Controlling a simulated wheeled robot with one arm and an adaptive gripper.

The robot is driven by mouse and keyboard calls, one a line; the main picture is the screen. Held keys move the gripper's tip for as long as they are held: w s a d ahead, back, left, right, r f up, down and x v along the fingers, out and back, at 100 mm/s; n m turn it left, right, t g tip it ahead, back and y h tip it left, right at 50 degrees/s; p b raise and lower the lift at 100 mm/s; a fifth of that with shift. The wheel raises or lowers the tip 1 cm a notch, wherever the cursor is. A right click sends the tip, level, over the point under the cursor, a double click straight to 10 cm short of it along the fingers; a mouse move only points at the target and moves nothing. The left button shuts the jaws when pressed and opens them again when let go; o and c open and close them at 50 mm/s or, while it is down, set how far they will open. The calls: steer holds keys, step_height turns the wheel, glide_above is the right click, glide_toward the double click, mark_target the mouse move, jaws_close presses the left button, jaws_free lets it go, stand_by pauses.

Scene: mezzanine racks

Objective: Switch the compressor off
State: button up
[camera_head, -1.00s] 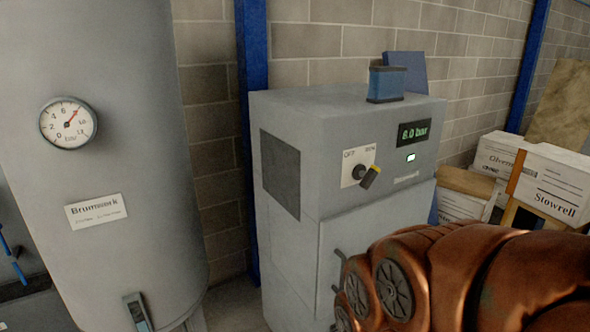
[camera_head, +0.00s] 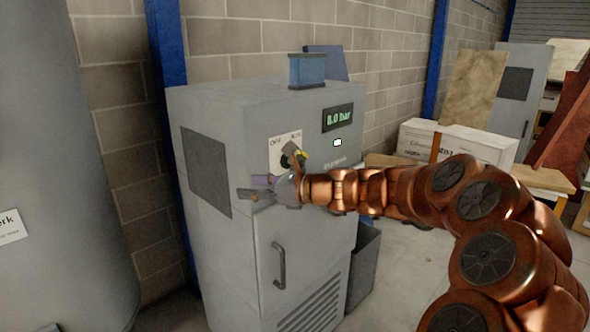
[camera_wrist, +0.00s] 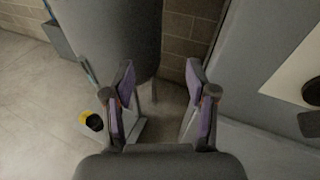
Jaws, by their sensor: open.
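The grey compressor cabinet (camera_head: 240,120) stands against the block wall. Its front has a green display (camera_head: 338,117) reading 8.0 bar, a small lit lamp (camera_head: 337,142), and a white OFF/RUN plate (camera_head: 278,153) with a dark rotary switch. The switch's yellow-marked handle (camera_head: 301,155) points to the right, and my arm partly covers the area below it. My gripper (camera_head: 256,189) is open and empty, close in front of the panel, below and left of the switch. In the wrist view its two fingers (camera_wrist: 160,92) are apart, with the plate (camera_wrist: 290,75) and dark knob at the right edge.
A grey tank (camera_head: 60,180) stands left of the cabinet. A blue box (camera_head: 307,71) sits on top of the cabinet. White cartons (camera_head: 450,143) lie on a wooden bench at the right. A door handle (camera_head: 279,266) juts out below my gripper.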

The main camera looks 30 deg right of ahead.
mark_target(301, 166)
steer(key=d+m+t+h, duration=0.1)
steer(key=d+m, duration=0.2)
steer(key=d, duration=0.3)
steer(key=w+d+m+t+h, duration=0.1)
steer(key=d+m+t+h, duration=0.1)
steer(key=d, duration=0.4)
steer(key=d+f+m+t+h, duration=0.1)
steer(key=d+m+h, duration=0.1)
steer(key=d+m, duration=0.2)
steer(key=shift+w+d+f+m+b, duration=0.1)
steer(key=shift+w+d+m+b, duration=0.1)
steer(key=shift+d, duration=0.45)
steer(key=shift+w+d+m+b, duration=0.1)
steer(key=shift+d+m, duration=0.1)
steer(key=shift+d, duration=0.45)
steer(key=shift+w+d, duration=0.1)
steer(key=shift+w, duration=0.1)
steer(key=shift+p+x, duration=0.5)
steer(key=shift+x, duration=3.15)
